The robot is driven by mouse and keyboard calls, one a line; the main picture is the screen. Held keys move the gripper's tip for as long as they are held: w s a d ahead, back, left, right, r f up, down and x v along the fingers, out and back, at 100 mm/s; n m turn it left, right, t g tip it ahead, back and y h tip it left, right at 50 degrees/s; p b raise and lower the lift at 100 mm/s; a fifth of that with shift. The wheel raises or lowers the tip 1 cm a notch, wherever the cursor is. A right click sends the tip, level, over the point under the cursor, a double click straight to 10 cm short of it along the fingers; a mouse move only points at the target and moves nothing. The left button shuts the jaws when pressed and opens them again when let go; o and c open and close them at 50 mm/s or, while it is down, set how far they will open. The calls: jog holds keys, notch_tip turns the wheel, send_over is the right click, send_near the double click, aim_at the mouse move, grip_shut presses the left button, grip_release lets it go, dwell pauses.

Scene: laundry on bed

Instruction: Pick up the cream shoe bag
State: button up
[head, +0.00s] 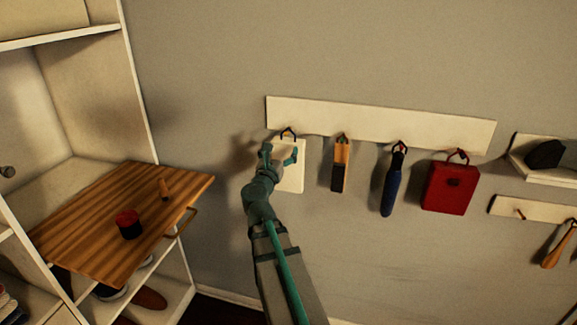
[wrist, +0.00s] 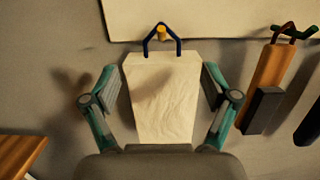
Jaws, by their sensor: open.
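The cream shoe bag (head: 291,172) hangs by a dark blue loop from a peg on the white wall board, at the board's left end. In the wrist view the bag (wrist: 162,95) hangs upright, with its loop (wrist: 161,42) around a yellow peg. My gripper (head: 282,156) is in front of the bag and hides part of it in the head view. In the wrist view my gripper (wrist: 161,90) is open, one finger at each side of the bag. I cannot tell whether the fingers touch it. The bag's lower end is hidden behind my gripper.
On the same board (head: 380,122) hang an orange and black brush (head: 340,165), a dark blue item (head: 391,185) and a red bag (head: 450,186). At left, a wooden fold-out board (head: 110,215) juts from the shelf unit, carrying a red and black tin (head: 128,224).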

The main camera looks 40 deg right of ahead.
aim_at(292, 129)
jog(key=p+x, duration=0.3)
jog(key=x, duration=0.5)
jog(key=shift+w+d, duration=0.15)
jog(key=shift+d, duration=0.2)
grip_shut()
jog(key=shift+r, duration=0.1)
